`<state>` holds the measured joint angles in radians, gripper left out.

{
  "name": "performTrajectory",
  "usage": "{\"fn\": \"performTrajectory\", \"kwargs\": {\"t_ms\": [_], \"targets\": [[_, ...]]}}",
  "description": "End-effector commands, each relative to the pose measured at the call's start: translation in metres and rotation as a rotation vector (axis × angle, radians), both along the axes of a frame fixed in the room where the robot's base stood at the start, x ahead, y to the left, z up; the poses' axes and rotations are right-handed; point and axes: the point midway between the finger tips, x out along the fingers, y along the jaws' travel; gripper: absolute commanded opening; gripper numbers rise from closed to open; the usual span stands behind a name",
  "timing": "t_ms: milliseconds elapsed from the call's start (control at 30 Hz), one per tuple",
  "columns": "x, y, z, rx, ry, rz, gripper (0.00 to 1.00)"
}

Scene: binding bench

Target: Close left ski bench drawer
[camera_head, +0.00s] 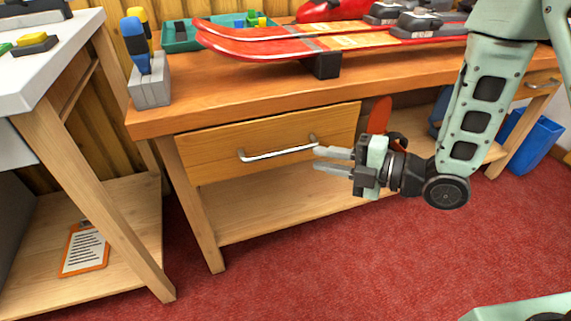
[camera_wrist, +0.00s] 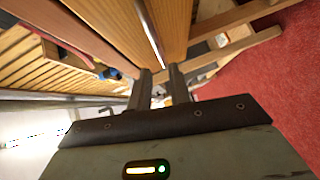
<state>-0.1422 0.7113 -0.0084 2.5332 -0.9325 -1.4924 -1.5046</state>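The left drawer (camera_head: 215,152) of the ski bench has a wooden front and a silver bar handle (camera_head: 275,154). Its front looks nearly flush with the bench frame; I cannot tell whether a small gap is left. My gripper (camera_head: 317,159) is in front of the drawer's right part, by the handle's right end. Its two fingers are apart with nothing visibly held between them. In the wrist view, the handle (camera_wrist: 151,32) runs down toward the fingertips (camera_wrist: 161,78). Contact with the handle or drawer cannot be told.
The bench top (camera_head: 215,90) carries red skis (camera_head: 285,45), a grey tool holder (camera_head: 150,85) and a green tray (camera_head: 182,38). A white-topped table (camera_head: 50,50) stands at left. A blue bin (camera_head: 538,138) is at right. Red carpet (camera_head: 330,265) in front is clear.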

Motion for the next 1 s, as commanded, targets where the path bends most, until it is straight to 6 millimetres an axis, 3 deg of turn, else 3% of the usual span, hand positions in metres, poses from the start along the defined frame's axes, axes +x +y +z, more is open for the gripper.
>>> {"fn": "performTrajectory", "kwargs": {"t_ms": [400,600,900,1000], "targets": [[0.035,0.066,-0.011,0.001,-0.003,0.001,0.20],[0.043,0.078,-0.013,0.001,-0.001,-0.001,0.20],[0.043,0.080,-0.012,0.001,0.000,-0.001,0.20],[0.043,0.080,-0.012,0.001,0.000,-0.001,0.00]]}}
